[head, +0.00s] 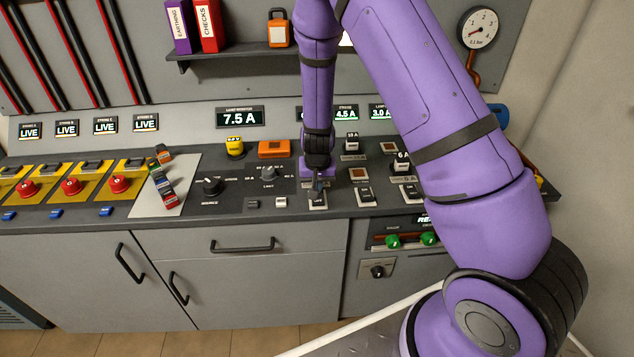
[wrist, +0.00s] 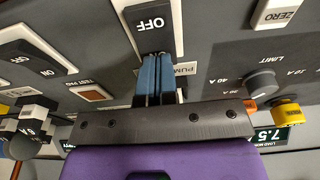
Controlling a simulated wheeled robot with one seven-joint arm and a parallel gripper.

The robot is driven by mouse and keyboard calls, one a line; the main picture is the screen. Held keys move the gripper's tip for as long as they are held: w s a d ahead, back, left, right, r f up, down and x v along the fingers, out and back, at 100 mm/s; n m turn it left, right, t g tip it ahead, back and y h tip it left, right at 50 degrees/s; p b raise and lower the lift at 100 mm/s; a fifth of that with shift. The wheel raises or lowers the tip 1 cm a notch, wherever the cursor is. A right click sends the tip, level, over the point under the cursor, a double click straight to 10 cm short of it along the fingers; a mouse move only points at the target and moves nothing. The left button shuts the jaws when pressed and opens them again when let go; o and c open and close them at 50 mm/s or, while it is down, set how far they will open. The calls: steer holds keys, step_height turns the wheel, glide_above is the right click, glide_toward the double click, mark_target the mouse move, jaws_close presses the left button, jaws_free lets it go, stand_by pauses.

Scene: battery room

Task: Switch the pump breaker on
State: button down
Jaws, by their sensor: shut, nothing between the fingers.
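The pump breaker is a rocker switch (wrist: 150,25) with a dark face marked OFF, seen upside down at the top of the wrist view. A partly hidden label (wrist: 186,69) reading PUM… lies beside my fingers. In the head view the breaker (head: 318,203) sits at the front of the grey desk, just below my gripper (head: 318,184). My gripper (wrist: 158,62) is shut and empty, its blue fingertips at the near edge of the rocker. I cannot tell whether they touch it. The fingers hide part of the breaker; its ON end is not visible.
A neighbouring rocker (wrist: 34,62) marked ON and OFF stands left in the wrist view. A switch marked ZERO (wrist: 275,12) and the limit knob (wrist: 261,84) are at the right. Other breakers (head: 363,195) and a yellow button (head: 234,146) stand close by on the desk.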

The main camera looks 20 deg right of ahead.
mark_target(318, 200)
steer(key=shift+w+f+g, duration=0.1)
steer(key=shift+f+g, duration=0.2)
stand_by(0.4)
steer(key=shift+s+a+r, duration=0.2)
steer(key=shift+s+r, duration=0.2)
steer(key=shift+s, duration=0.35)
steer(key=shift+r, duration=0.3)
step_height(318, 200, up, 13)
steer(key=s, duration=0.2)
steer(key=shift+a, duration=0.35)
